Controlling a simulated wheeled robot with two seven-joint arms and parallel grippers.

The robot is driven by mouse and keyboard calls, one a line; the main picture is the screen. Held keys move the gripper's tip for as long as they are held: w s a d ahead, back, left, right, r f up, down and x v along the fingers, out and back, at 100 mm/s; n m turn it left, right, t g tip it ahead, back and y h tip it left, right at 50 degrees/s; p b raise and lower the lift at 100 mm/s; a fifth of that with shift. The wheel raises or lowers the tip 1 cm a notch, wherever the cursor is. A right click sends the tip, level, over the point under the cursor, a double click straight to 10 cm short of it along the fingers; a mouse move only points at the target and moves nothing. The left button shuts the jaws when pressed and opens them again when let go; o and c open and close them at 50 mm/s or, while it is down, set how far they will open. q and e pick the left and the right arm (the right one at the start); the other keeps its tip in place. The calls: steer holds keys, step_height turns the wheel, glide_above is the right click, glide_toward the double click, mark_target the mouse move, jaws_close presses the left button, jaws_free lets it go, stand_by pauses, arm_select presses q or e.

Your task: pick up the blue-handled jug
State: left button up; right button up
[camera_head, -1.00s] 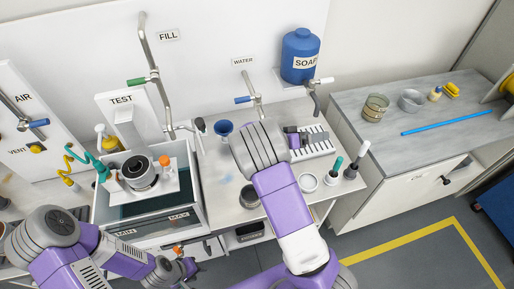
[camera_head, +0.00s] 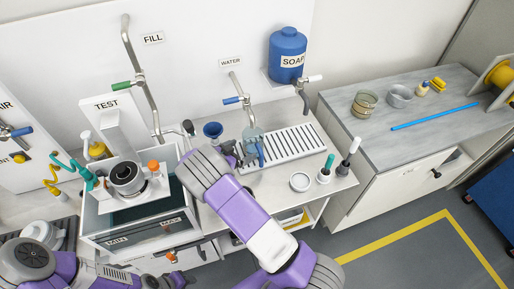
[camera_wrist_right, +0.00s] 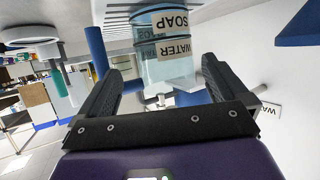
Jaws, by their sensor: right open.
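The jug (camera_head: 253,136) is clear, with a blue handle (camera_head: 260,155), and stands under the water tap on the white counter, at the left end of the slotted drain rack. My right gripper (camera_head: 238,154) is open beside it, on the near left side. In the right wrist view, the open fingers (camera_wrist_right: 160,70) have the clear jug body (camera_wrist_right: 168,75) beyond and between them in the picture; contact cannot be told. An upright blue bar, seemingly the handle (camera_wrist_right: 97,48), shows by the left finger. My left gripper (camera_head: 175,281) is low at the bottom edge, its jaws unclear.
A blue funnel (camera_head: 213,130) stands left of the jug. The water tap (camera_head: 238,95) and blue soap bottle (camera_head: 287,55) are behind. A white dish (camera_head: 300,181) and brushes (camera_head: 326,166) are to the right; the test tank (camera_head: 107,215) is left.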

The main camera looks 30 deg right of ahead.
mark_target(251, 145)
steer(key=x, duration=0.3)
steer(key=b+x, duration=0.1)
steer(key=x, duration=0.3)
steer(key=shift+w+d+f, duration=0.15)
steer(key=shift+w+f, duration=0.15)
steer(key=shift+c, duration=0.2)
steer(key=c, duration=0.9)
steer(key=shift+o, duration=0.2)
steer(key=shift+r, duration=0.15)
